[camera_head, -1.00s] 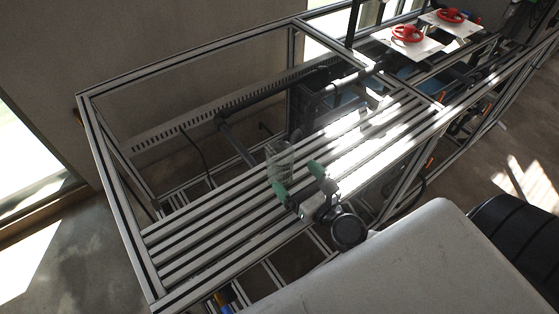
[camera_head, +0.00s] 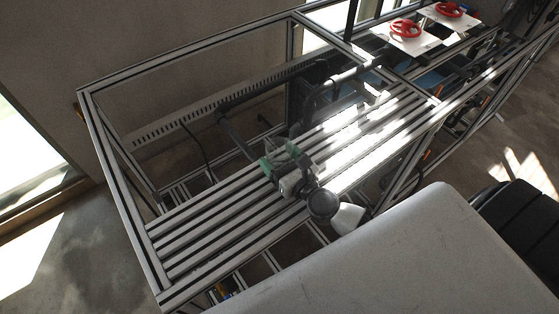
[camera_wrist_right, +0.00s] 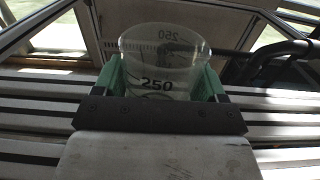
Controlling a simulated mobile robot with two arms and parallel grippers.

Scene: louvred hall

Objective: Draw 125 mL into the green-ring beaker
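The clear beaker (camera_wrist_right: 165,62) stands between my right gripper's green fingers in the right wrist view, with a "250" mark on its wall. In the head view it is faint and mostly hidden by the gripper. I make out no green ring on it and no liquid in it. My right gripper (camera_head: 282,158) is low over the slatted deck, with one finger on each side of the beaker; its fingers also show in the wrist view (camera_wrist_right: 162,84). I cannot tell whether they press on the glass. My left gripper is not in view.
The slatted deck (camera_head: 205,227) lies inside an aluminium-profile frame and is mostly bare. Two red handwheels (camera_head: 406,28) (camera_head: 448,10) sit on pale plates at the upper right.

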